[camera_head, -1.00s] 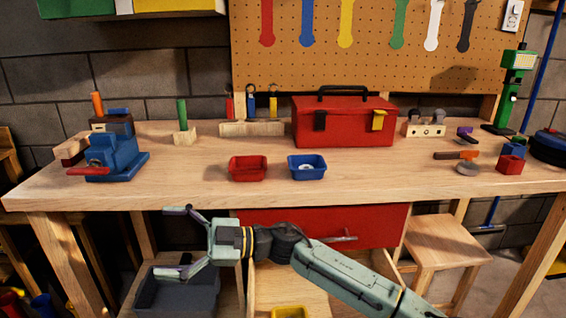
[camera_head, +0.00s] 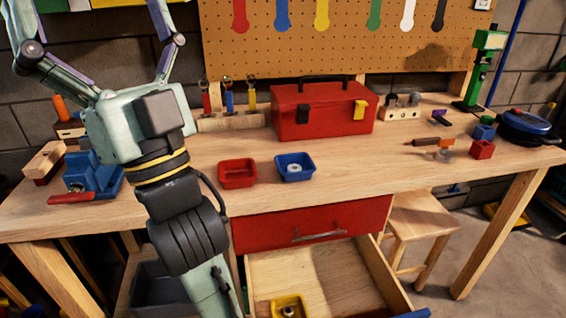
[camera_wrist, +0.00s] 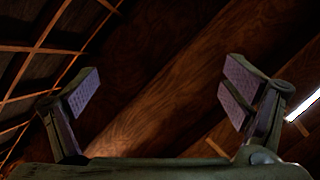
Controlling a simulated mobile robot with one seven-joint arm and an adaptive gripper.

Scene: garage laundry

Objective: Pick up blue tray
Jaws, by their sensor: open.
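The blue tray (camera_head: 296,175) sits on the workbench right of a red tray (camera_head: 237,182), with a small metal piece, perhaps a nut, inside it. My gripper (camera_head: 108,20) is raised at the upper left of the head view, well left of and above the blue tray. Its fingers are spread and point upward, with nothing between them. In the wrist view my gripper (camera_wrist: 158,96) is open and faces the wooden ceiling; no tray shows there.
The workbench (camera_head: 370,165) holds a red toolbox (camera_head: 322,112) behind the trays, a blue vise (camera_head: 92,178) at left and small blocks at right. Below, an open drawer (camera_head: 330,275) holds a yellow tray (camera_head: 289,307). The bench in front of the blue tray is clear.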

